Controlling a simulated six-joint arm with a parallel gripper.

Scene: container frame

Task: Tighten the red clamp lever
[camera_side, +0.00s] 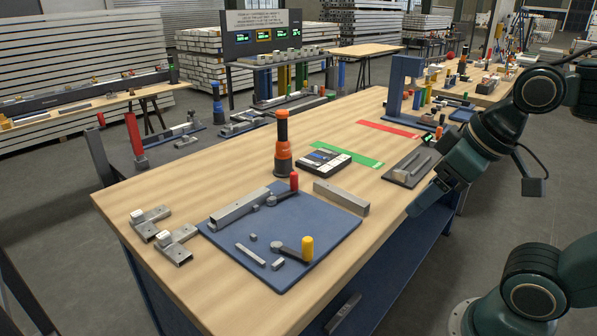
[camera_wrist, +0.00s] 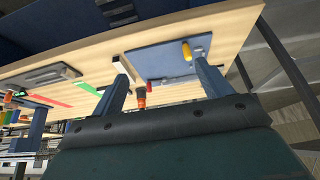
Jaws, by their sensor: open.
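The red clamp lever (camera_side: 294,181) has an upright red handle and stands at the far end of a grey metal bar (camera_side: 240,208) on a blue mat (camera_side: 325,225). A second lever with a yellow handle (camera_side: 307,246) is near the mat's front corner. My gripper (camera_side: 420,203) is off the right edge of the bench, apart from both levers. In the wrist view my open gripper (camera_wrist: 160,75) has its two fingers wide apart. The red handle (camera_wrist: 150,87) and yellow handle (camera_wrist: 186,50) show between them, some distance off.
An orange and black bottle-shaped tool (camera_side: 283,148) stands behind the mat. A black device (camera_side: 323,161) and a short grey bar (camera_side: 341,197) are beside it. Metal brackets (camera_side: 172,243) lie at the left. A dark tray (camera_side: 411,167) is near the right edge.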

